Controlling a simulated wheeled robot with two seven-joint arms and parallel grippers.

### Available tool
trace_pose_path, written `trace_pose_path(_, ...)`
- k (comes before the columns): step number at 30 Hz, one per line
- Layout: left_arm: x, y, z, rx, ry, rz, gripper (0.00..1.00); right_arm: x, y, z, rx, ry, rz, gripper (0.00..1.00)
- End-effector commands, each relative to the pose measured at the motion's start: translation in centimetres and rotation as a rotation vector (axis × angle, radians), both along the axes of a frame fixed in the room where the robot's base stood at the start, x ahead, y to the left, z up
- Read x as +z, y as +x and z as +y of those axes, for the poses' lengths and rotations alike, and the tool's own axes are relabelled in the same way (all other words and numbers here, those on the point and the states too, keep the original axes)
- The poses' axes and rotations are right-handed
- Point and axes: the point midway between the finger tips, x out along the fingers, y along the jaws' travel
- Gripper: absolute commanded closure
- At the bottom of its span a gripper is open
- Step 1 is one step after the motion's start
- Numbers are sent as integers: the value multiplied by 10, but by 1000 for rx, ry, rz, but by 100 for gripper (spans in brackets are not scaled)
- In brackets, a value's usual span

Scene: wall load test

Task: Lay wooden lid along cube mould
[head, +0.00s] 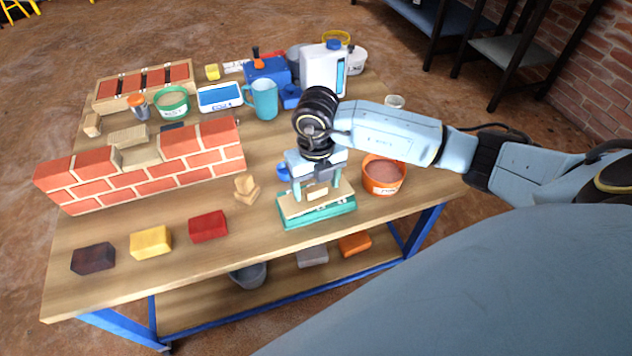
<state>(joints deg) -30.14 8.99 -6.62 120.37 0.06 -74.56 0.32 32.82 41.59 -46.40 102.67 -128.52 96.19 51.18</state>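The wooden lid (290,210) is a pale flat board with a small raised block on its top. It lies over the teal cube mould (318,217), lined up along its length, and seems to rest on it. The lid hides the inside of the mould. My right gripper (317,193) points down over the lid. Its two fingers stand apart on either side of the raised block, with gaps visible, so it looks open. Whether the fingertips touch the lid is hard to tell. My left gripper is not in view.
An orange tub (384,175) stands close right of the mould, and a small wooden piece (246,189) stands left. A brick wall section (140,170) fills the table's left. Dark, yellow and red blocks (208,226) line the front. A mug (262,98) and jug (322,70) stand behind.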

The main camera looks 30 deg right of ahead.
Motion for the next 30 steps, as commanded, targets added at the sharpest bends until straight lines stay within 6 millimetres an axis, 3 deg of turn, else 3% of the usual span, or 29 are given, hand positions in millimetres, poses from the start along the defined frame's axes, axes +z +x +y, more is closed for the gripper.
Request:
trace_pose_path(8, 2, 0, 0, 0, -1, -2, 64, 0, 0, 0, 0, 0, 0, 30)
trace_pose_path(14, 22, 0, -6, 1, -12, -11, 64, 0, 0, 0, 0, 0, 0, 30)
trace_pose_path(30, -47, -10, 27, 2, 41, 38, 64, 99, 1, 0, 1, -1, -4, 30)
